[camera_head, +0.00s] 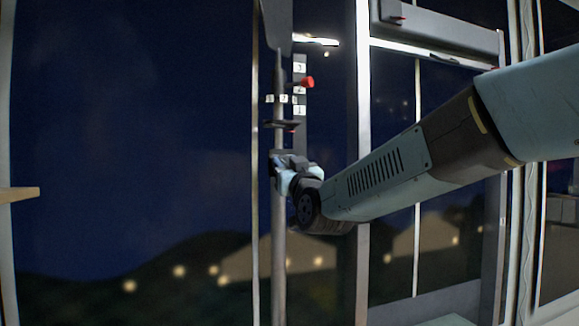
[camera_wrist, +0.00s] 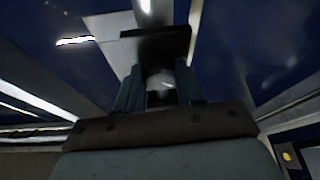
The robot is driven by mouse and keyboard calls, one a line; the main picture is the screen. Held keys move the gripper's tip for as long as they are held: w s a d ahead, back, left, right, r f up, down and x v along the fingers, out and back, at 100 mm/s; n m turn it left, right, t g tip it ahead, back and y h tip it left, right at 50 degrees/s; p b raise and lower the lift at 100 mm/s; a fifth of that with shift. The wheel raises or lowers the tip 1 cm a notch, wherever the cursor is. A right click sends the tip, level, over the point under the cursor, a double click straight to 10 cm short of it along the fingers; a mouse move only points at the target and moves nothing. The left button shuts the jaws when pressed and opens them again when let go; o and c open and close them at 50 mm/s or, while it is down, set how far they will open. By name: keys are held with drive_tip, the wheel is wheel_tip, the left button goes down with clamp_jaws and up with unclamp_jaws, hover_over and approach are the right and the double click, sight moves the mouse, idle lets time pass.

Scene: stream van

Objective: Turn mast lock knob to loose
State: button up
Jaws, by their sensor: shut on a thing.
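The mast is a grey vertical pole (camera_head: 279,245) in front of the dark window in the head view. My gripper (camera_head: 282,167) is at the pole, just below a dark flat plate (camera_head: 283,125). In the wrist view my gripper (camera_wrist: 159,88) has its two fingers on either side of a pale rounded piece, apparently the mast lock knob (camera_wrist: 160,79), and is shut on it. Most of the knob is hidden by the fingers in the head view, and I cannot read its turn position. The dark plate also shows just beyond the fingertips in the wrist view (camera_wrist: 155,42).
A red-tipped lever (camera_head: 308,83) and small numbered white labels (camera_head: 299,67) sit above on the mast. An upright grey frame post (camera_head: 363,200) stands just right of the mast, behind my arm. The window area to the left is clear, with a wooden ledge (camera_head: 20,194) at the far left.

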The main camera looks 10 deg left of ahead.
drive_tip(key=shift+d+m+h, duration=0.1)
drive_tip(key=shift+m+h, duration=0.3)
drive_tip(key=shift+m, duration=0.5)
drive_tip(key=shift+t, duration=0.4)
drive_tip(key=o, duration=1)
drive_tip(key=shift+o, duration=0.2)
drive_tip(key=shift+s+d+f, duration=0.15)
drive_tip(key=shift+s+d, duration=0.1)
drive_tip(key=shift+s, duration=0.15)
drive_tip(key=v, duration=1.2)
drive_tip(key=shift+s+d+f, duration=0.15)
drive_tip(key=shift+s+d, duration=0.05)
drive_tip(key=shift+s, duration=0.1)
